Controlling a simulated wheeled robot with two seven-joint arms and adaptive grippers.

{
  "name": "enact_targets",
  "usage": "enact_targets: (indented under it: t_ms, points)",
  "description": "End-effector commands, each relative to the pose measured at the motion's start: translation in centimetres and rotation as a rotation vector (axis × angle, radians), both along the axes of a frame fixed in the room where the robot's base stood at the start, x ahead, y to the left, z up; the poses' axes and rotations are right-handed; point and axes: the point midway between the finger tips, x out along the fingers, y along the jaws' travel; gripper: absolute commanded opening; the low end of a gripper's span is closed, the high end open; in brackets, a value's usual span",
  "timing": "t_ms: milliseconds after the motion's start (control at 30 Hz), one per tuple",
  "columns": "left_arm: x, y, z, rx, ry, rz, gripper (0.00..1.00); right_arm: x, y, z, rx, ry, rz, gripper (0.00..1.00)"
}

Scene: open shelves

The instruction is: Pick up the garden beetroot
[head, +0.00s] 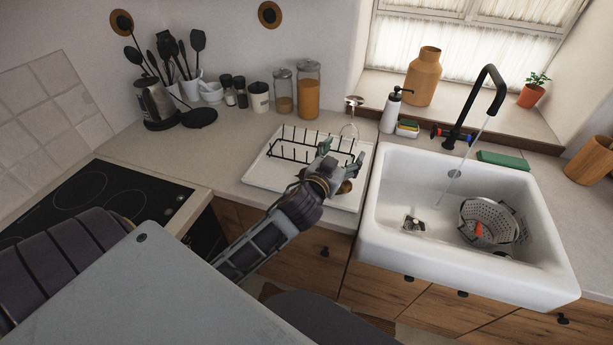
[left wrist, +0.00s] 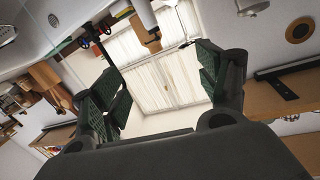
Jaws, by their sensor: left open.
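My left gripper (head: 341,156) is open over the right part of the white drying tray (head: 262,176), its fingers pointing away from me. In the left wrist view its two green-padded fingers (left wrist: 160,78) are spread wide, with nothing held between them. A small brownish rounded thing (head: 345,187) shows just beside the gripper at the tray's right side. It may be the beetroot, but the gripper partly hides it and I cannot be sure. No beetroot can be made out in the left wrist view. My right gripper is not in view.
A black wire rack (head: 300,146) stands on the tray. The white sink (head: 394,195) is to the right, with a metal colander (head: 482,222) holding something orange-red. Jars (head: 308,92) and utensils stand behind. A black cooktop (head: 100,196) lies left.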

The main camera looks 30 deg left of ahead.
Motion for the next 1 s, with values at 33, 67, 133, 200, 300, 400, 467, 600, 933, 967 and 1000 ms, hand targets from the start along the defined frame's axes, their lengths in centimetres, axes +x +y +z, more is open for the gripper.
enact_targets:
  t_ms: [33, 67, 133, 200, 300, 400, 467, 600, 933, 967, 1000]
  points:
    - [0.6, -0.5, 1.4, 0.007, -0.056, -0.024, 0.75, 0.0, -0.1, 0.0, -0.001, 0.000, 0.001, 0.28]
    - [0.8, -0.9, 2.2, 0.009, -0.086, -0.039, 0.75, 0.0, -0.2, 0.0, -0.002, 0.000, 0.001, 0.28]
    - [1.3, -1.7, 4.0, 0.016, -0.158, -0.078, 0.75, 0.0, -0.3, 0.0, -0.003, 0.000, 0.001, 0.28]
    - [1.7, -2.6, 5.7, 0.026, -0.226, -0.121, 0.75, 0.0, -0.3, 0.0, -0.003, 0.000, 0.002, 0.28]
    - [2.0, -4.1, 8.0, 0.040, -0.317, -0.189, 0.75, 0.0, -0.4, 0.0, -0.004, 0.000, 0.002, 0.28]
    - [2.0, -5.7, 10.0, 0.059, -0.397, -0.266, 0.75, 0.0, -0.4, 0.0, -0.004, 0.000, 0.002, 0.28]
    - [1.9, -6.7, 11.0, 0.071, -0.442, -0.315, 0.75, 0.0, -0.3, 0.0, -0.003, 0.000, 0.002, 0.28]
    - [1.4, -9.1, 13.0, 0.106, -0.529, -0.437, 0.75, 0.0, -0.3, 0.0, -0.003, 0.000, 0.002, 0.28]
    - [-0.5, -14.6, 14.8, 0.222, -0.641, -0.759, 0.75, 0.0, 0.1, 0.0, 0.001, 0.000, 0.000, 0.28]
    - [-0.7, -15.0, 14.7, 0.236, -0.644, -0.791, 0.75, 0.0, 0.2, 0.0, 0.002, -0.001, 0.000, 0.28]
    - [-1.0, -15.6, 14.6, 0.253, -0.646, -0.831, 0.75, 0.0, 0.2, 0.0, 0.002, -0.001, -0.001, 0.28]
